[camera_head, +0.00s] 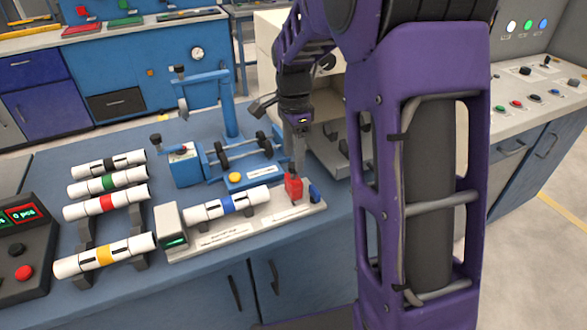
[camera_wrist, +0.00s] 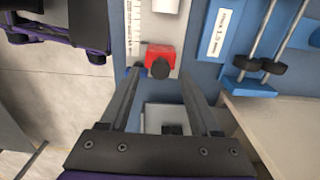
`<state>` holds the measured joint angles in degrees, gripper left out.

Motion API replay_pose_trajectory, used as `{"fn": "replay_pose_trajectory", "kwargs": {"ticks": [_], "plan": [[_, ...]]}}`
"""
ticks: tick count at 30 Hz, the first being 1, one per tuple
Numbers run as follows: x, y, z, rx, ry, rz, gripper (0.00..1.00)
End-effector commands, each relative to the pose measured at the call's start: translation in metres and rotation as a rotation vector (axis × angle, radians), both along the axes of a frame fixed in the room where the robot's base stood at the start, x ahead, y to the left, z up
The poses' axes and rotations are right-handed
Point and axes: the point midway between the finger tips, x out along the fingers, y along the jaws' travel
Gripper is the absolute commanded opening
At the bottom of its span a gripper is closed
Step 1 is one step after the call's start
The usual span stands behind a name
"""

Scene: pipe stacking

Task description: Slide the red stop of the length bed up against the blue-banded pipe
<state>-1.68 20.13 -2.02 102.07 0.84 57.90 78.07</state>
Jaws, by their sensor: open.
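The red stop (camera_head: 293,187) sits on the length bed (camera_head: 237,236), near its right end. The blue-banded pipe (camera_head: 208,211) lies along the bed to the left of the stop, and a gap shows between them. In the wrist view the red stop (camera_wrist: 158,53) has a dark round knob, and the white end of the pipe (camera_wrist: 166,5) shows beyond it, apart from it. My gripper (camera_head: 298,168) points down just above the stop in the head view. In the wrist view my gripper (camera_wrist: 160,80) is open and empty, its fingertips to either side of the knob. Contact cannot be told.
A rack at left holds pipes with black, green, red (camera_head: 106,203) and yellow (camera_head: 103,254) bands. A blue machine with rollers (camera_head: 238,155) stands right behind the bed. A small blue block (camera_head: 314,191) is at the bed's right end. A control box (camera_head: 22,250) is at far left.

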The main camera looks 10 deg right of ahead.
Motion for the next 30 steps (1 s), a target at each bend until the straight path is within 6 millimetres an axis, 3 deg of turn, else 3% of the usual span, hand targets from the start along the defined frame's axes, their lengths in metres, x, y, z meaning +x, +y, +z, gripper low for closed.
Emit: {"fn": "replay_pose_trajectory", "kwargs": {"ticks": [6, 18, 29, 30], "plan": [[0.0, 0.0, -0.031, 0.0, 0.001, 0.0, 0.63], [0.0, 0.0, -0.037, -0.001, -0.002, 0.0, 0.63], [0.0, 0.0, -0.037, 0.0, -0.002, 0.0, 0.0], [0.0, 0.0, -0.037, 0.0, -0.001, 0.0, 0.0]]}}
